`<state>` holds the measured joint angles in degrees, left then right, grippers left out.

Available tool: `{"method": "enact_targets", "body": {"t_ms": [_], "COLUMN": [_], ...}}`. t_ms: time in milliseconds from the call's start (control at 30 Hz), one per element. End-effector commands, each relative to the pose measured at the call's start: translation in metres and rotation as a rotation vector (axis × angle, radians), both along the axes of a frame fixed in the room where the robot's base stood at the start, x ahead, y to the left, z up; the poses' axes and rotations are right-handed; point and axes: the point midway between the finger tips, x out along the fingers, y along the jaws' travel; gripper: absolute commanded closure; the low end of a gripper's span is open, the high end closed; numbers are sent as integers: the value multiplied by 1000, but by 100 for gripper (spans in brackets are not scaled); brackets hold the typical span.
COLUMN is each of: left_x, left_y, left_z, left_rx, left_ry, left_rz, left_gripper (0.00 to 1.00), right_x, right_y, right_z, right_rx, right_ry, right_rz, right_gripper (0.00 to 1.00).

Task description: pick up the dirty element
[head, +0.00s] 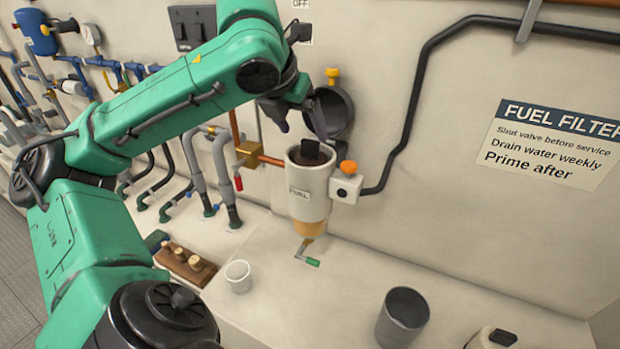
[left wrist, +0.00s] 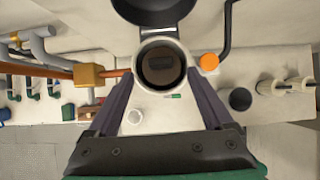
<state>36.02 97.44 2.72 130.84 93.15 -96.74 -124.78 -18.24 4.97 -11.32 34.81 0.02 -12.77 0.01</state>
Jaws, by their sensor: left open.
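The dirty element (head: 310,152) sits inside the open fuel filter housing (head: 309,190), with its dark top handle showing above the rim. In the left wrist view the dark brown element (left wrist: 158,70) lies inside the pale ring of the housing (left wrist: 180,57); its lower body is hidden. My left gripper (head: 301,124) is open just above the housing. In the left wrist view its two fingers point toward the housing, one on each side, with nothing between them held. My right gripper is not in view.
The dark round lid (head: 337,108) stands open behind the housing. Pipes crowd the left wall.

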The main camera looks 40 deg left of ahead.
Motion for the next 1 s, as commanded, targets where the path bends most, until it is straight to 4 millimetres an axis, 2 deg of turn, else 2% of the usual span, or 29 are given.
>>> {"method": "enact_targets", "body": {"t_ms": [233,467,567,600,700,1000], "left_x": [24,26,26,26,26,26], "left_y": [7,8,8,8,7,7], "left_z": [-37,-39,-39,-39,-39,-39], "left_rx": [-1,-1,-1,-1,0,-1], "left_ry": [3,1,1,1,1,2], "left_rz": [1,-1,-1,-1,0,0], "left_gripper": [15,15,49,65,100,100], "right_x": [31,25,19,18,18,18], "right_y": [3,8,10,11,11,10], "right_z": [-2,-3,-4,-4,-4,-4], "right_rx": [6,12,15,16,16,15], "right_ry": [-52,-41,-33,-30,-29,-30], "right_rz": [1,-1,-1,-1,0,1], "right_gripper": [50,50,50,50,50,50]}}
